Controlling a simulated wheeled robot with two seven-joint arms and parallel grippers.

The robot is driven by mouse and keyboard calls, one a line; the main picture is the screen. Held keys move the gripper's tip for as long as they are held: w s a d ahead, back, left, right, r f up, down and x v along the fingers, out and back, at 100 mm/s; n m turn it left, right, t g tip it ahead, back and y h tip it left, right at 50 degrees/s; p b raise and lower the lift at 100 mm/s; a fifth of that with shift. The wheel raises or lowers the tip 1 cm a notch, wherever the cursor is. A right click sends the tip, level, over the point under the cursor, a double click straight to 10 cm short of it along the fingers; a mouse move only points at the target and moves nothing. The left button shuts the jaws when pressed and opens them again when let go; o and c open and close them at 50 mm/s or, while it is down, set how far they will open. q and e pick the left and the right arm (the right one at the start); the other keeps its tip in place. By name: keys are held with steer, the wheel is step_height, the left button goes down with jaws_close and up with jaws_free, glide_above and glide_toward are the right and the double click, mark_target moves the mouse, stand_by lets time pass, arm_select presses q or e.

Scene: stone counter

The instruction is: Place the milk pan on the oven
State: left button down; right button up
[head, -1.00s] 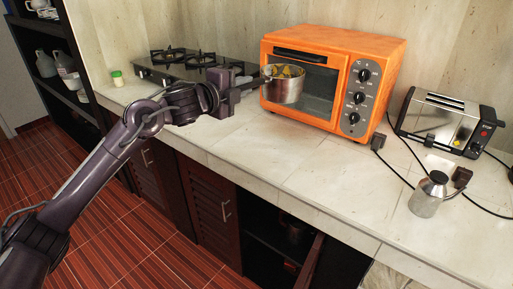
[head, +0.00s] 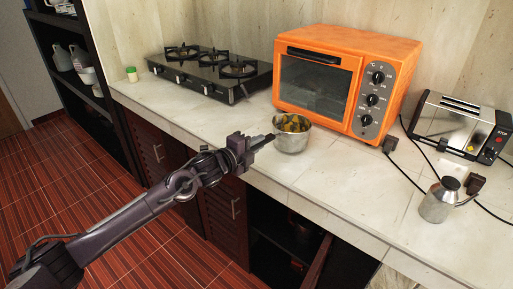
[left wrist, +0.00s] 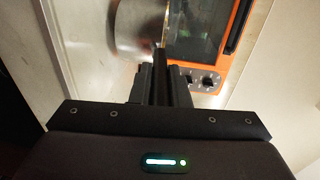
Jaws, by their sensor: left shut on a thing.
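The milk pan (head: 292,141) is a small silver metal pan with something yellowish inside. In the head view it is upright at the counter's front part, in front of the orange oven (head: 318,84). I cannot tell whether its base touches the counter. My left gripper (head: 268,140) is shut on the pan's handle at its left side; the handle is mostly hidden by the fingers. In the left wrist view the pan (left wrist: 138,28) is just beyond the fingers (left wrist: 160,75), with the oven (left wrist: 205,68) to its right. The oven's door is closed and its top is bare. My right gripper is not in view.
A black gas stove (head: 208,72) is left of the oven. A toaster (head: 457,127) and a metal canister (head: 438,201) with cords are on the right. A lower cabinet (head: 285,245) is open below the counter. The counter (head: 345,172) front is clear.

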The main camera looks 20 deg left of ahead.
arm_select(q)
steer(key=shift+w+f, duration=0.1)
steer(key=shift+f, duration=0.65)
steer(key=c, duration=1.8)
jaws_free()
steer(key=shift+f, duration=0.25)
steer(key=o, duration=0.4)
steer(key=shift+r, duration=0.1)
